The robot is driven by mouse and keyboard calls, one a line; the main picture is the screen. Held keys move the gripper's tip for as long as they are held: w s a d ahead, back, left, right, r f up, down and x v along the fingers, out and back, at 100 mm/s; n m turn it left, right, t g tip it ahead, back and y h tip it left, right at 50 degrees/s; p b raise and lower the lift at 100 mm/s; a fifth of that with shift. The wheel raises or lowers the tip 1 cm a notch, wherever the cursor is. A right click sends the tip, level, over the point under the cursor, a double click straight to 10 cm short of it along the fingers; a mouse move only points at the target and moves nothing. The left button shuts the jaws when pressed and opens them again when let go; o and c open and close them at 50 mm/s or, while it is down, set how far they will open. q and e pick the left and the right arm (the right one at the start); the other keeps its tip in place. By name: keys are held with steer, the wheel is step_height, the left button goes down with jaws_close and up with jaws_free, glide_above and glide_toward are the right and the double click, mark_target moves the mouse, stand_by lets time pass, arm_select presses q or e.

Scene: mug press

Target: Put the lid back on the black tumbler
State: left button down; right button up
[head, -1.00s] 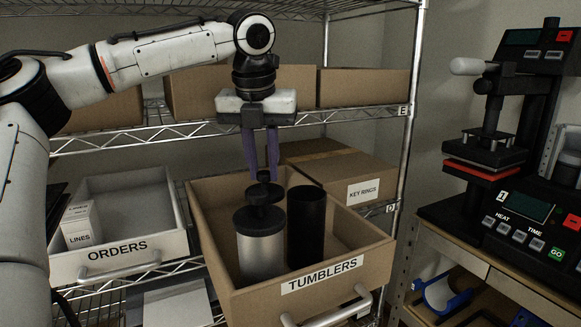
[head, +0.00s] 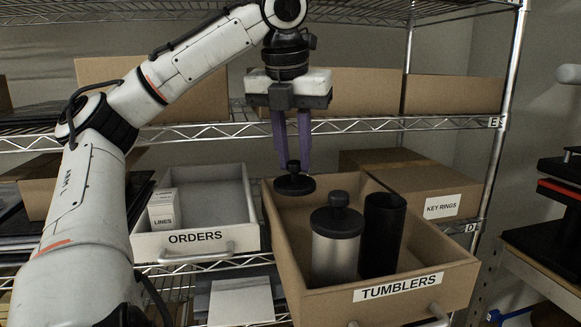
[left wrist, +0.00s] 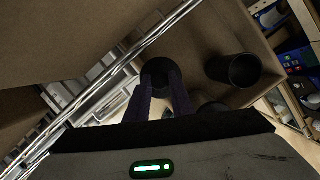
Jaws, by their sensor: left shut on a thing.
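The black tumbler (head: 382,238) stands upright with an open top in the TUMBLERS drawer; it also shows in the left wrist view (left wrist: 235,70). My left gripper (head: 293,163) is shut on the knob of a round black lid (head: 294,186). It holds the lid level over the back left part of the drawer, left of the tumblers and apart from them. The lid also shows between the fingers in the left wrist view (left wrist: 158,68). My right gripper is not in view.
A silver tumbler (head: 334,260) with its own black knobbed lid stands left of the black one in the TUMBLERS drawer (head: 415,291). The ORDERS bin (head: 197,244) is at left with a small white box (head: 164,210). A KEY RINGS box (head: 440,207) sits behind right.

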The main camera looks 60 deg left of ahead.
arm_select(q)
steer(key=w+d+r+p, duration=0.2)
steer(key=w+d+r, duration=0.5)
steer(key=w+d, duration=0.5)
step_height(320, 180, down, 6)
steer(key=s, duration=0.1)
steer(key=shift+s+d+f, duration=0.15)
steer(key=shift+s+d, duration=0.05)
steer(key=shift+s, duration=0.05)
steer(key=shift+f, duration=0.2)
stand_by(2.1)
steer(key=c, duration=1)
jaws_free()
steer(key=shift+m, duration=0.3)
steer(key=shift+r, duration=3.5)
